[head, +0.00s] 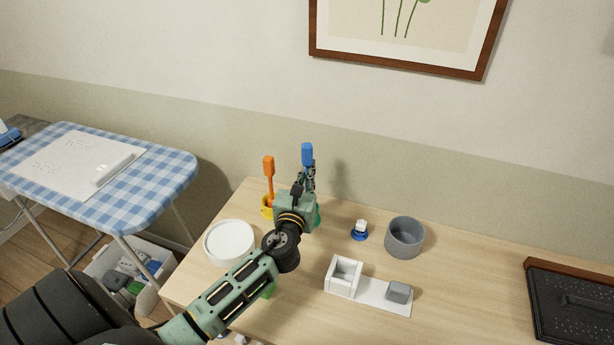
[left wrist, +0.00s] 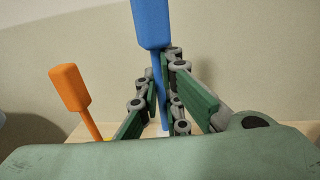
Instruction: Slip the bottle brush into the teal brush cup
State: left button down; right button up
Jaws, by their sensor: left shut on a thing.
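The bottle brush has a blue handle (head: 307,154) that stands roughly upright at the fingertips of my left gripper (head: 307,180). In the left wrist view the blue handle (left wrist: 151,22) rises above the fingers, and its thin blue shaft runs between them; my left gripper (left wrist: 162,88) is shut on it. The brush's lower end is hidden by the gripper. A teal edge (head: 318,215), likely the teal brush cup, shows just right of the gripper body; the rest is hidden. I cannot tell whether the brush is inside it. My right gripper is not in view.
An orange-handled brush (head: 269,167) stands in a yellow cup (head: 266,208) close left of my gripper. A white round dish (head: 229,242), a small blue-based item (head: 360,231), a grey bowl (head: 404,238) and a white tray (head: 369,293) stand around. The table's right middle is clear.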

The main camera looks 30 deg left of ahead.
pick_arm(q)
jog(key=shift+f, duration=0.3)
jog(key=shift+f, duration=0.2)
